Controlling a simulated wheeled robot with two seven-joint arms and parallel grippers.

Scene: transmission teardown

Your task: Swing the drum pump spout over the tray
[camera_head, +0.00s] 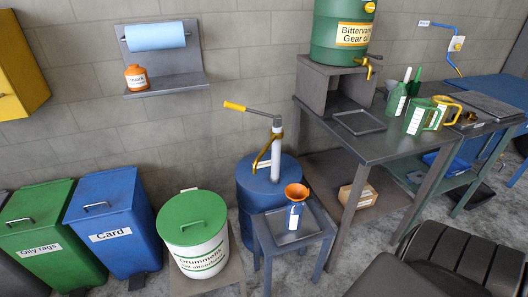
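A blue drum (252,200) stands against the wall with a drum pump (276,155) upright on it. The pump's lever ends in a yellow grip (235,106) reaching up to the left. The yellow spout (263,155) curves down and left from the column, its lower end above the drum's lid and not over the tray. A grey tray (311,233) tops a small blue-grey stand in front of the drum, to its right. Neither of my grippers shows.
A white drum with a green lid (190,213) stands left of the blue drum. A grey bench (375,150) at the right holds another shallow tray (360,123) and green cans. A black padded object (465,260) fills the lower right. Blue and green bins stand at the left.

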